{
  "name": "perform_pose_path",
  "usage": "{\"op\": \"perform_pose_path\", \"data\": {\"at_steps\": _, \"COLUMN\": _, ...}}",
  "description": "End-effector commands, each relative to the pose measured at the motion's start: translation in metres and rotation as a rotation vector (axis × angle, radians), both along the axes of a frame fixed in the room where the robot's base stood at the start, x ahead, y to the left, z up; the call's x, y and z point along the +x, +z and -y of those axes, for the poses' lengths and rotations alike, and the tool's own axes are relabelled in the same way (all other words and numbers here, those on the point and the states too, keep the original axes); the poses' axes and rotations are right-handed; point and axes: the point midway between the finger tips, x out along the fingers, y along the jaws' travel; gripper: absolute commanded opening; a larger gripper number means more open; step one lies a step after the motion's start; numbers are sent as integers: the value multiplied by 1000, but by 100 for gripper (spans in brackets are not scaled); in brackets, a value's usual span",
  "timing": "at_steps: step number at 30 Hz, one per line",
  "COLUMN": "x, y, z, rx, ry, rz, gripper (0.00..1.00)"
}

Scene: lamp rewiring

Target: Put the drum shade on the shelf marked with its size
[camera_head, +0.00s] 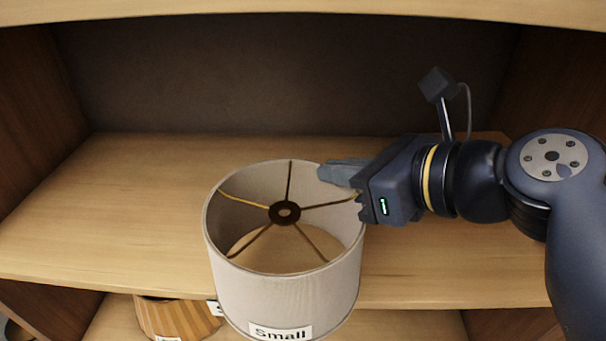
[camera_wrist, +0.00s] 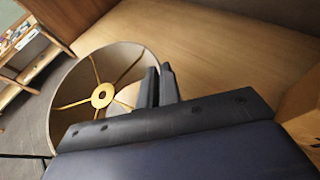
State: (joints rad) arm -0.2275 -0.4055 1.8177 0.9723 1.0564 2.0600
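The drum shade (camera_head: 285,285) is pale grey-beige, open at the top, with a dark spoked ring inside and a label reading "Small". It is upright at the front of the wooden shelf (camera_head: 130,215) and hides part of the shelf's front edge; I cannot tell whether it touches the board. It also shows in the wrist view (camera_wrist: 68,100). My gripper (camera_head: 340,172) reaches in from the right, its fingers closed about the shade's upper right rim. In the wrist view the fingers (camera_wrist: 158,88) pinch the rim. A tag (camera_head: 214,308) on the shelf edge shows only an "S".
The shelf board is empty behind and beside the shade. A lower shelf (camera_head: 400,325) holds an orange pleated shade (camera_head: 178,318) with a cut-off label. Side walls (camera_head: 35,110) and an upper board (camera_head: 300,12) bound the bay. A brown labelled surface (camera_wrist: 303,122) stands at the wrist view's right.

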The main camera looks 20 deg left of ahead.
Motion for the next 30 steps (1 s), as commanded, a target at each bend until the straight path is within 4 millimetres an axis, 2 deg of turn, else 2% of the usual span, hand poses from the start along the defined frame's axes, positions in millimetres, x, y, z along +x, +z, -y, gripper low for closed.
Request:
{"op": "perform_pose_path", "data": {"at_steps": 2, "x": 1, "y": 0, "z": -2, "rx": 0, "ry": 6, "rz": -3, "gripper": 0}}
{"op": "perform_pose_path", "data": {"at_steps": 5, "x": 14, "y": 1, "z": -6, "rx": 1, "ry": 6, "rz": -7, "gripper": 0}}
{"op": "perform_pose_path", "data": {"at_steps": 24, "x": 137, "y": 1, "z": -35, "rx": 0, "ry": 5, "rz": -5, "gripper": 0}}
{"op": "perform_pose_path", "data": {"at_steps": 30, "x": 159, "y": 1, "z": -40, "rx": 2, "ry": 5, "rz": -3, "gripper": 0}}
